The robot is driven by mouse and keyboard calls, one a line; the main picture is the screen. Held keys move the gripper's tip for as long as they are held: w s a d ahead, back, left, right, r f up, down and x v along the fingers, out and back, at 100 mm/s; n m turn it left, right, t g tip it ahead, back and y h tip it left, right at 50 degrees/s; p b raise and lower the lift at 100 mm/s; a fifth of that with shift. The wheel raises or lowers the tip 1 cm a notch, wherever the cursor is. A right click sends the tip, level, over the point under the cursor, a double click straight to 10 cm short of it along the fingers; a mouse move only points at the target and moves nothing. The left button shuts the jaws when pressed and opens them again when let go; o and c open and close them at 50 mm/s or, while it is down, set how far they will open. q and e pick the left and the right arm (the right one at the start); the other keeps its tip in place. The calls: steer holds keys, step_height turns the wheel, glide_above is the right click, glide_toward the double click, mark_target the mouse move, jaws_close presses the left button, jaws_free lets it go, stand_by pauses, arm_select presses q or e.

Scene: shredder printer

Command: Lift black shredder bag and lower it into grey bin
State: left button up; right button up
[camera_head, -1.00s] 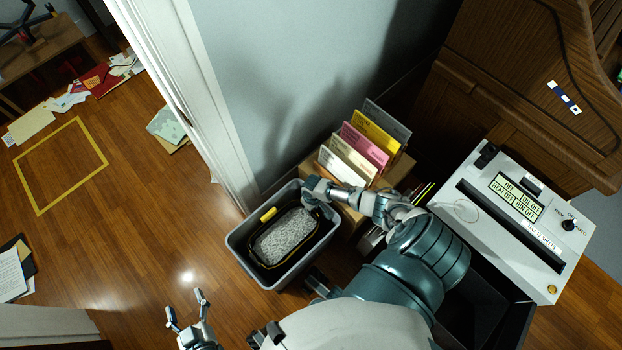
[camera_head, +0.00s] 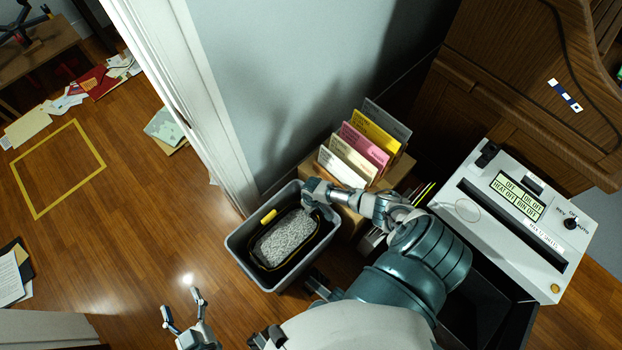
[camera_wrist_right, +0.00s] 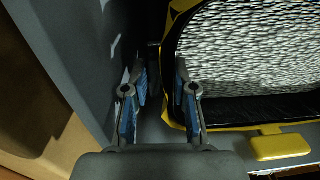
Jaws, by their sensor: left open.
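The black shredder bag (camera_head: 267,258) has a yellow-trimmed rim and is full of shredded paper (camera_head: 288,238). It sits inside the grey bin (camera_head: 239,247) on the floor, and its underside is hidden. In the right wrist view, the paper (camera_wrist_right: 250,45) and a yellow tab (camera_wrist_right: 280,147) show at the right. My right gripper (camera_head: 310,206) is at the bin's upper right, by the bag's edge. In the wrist view, its fingers (camera_wrist_right: 160,72) are apart, one over the bag's edge and one by the bin wall (camera_wrist_right: 75,45). My left gripper (camera_head: 181,305) is open and empty, below left of the bin.
A wooden file holder (camera_head: 350,209) with coloured folders stands right of the bin. The grey-white shredder (camera_head: 475,206) is further right, above a black open compartment (camera_head: 475,310). A white door frame (camera_head: 205,95) rises behind.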

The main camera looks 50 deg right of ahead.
steer(key=o, duration=0.5)
steer(key=shift+r, duration=0.1)
steer(key=shift+s, duration=0.1)
step_height(320, 180, up, 12)
steer(key=shift+d+f, duration=0.1)
